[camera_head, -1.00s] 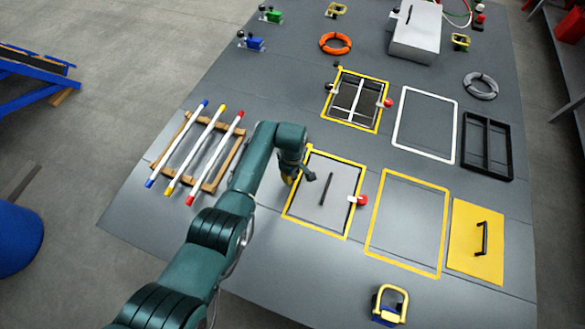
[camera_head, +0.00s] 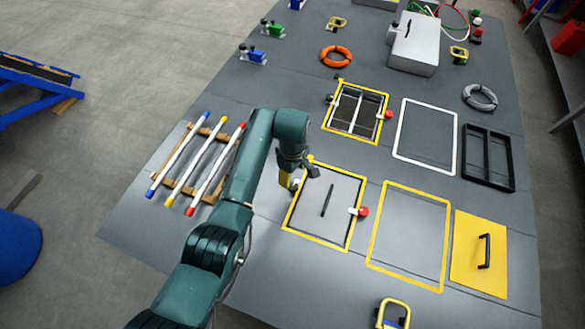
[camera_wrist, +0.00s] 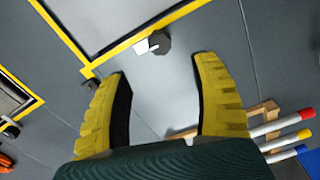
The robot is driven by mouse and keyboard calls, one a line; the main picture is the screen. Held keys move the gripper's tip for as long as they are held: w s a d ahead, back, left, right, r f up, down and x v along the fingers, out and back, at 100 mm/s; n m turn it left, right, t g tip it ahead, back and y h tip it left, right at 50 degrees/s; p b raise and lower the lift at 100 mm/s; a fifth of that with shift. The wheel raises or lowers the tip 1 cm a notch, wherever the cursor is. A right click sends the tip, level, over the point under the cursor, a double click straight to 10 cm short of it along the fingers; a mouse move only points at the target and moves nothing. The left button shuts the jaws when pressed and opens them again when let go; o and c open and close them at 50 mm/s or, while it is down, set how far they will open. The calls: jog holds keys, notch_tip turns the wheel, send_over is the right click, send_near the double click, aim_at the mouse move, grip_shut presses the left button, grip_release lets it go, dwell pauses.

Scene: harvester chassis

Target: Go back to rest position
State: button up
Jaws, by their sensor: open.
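My gripper (camera_wrist: 160,95) is open and empty in the wrist view, its two yellow fingers spread over bare grey deck. In the head view my gripper (camera_head: 290,182) hangs at the end of my green arm, beside the left edge of the yellow-framed grey panel (camera_head: 312,212). The panel carries a dark bar handle (camera_head: 327,200) and a red knob (camera_head: 362,211) on its right side. In the wrist view a dark knob with a white tab (camera_wrist: 158,42) lies just beyond the fingertips, apart from them. My arm partly hides the deck between the panel and the rods.
A wooden rack with blue, yellow and red-tipped white rods (camera_head: 197,160) stands left of my arm; the rod ends (camera_wrist: 290,135) show near the right finger. A yellow-framed grid opening (camera_head: 356,110) lies behind. A yellow plate with handle (camera_head: 478,255) lies right. Bare deck surrounds the gripper.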

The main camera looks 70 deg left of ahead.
notch_tip(320, 180, up, 3)
jog(key=shift+f, duration=0.1)
dwell(0.6)
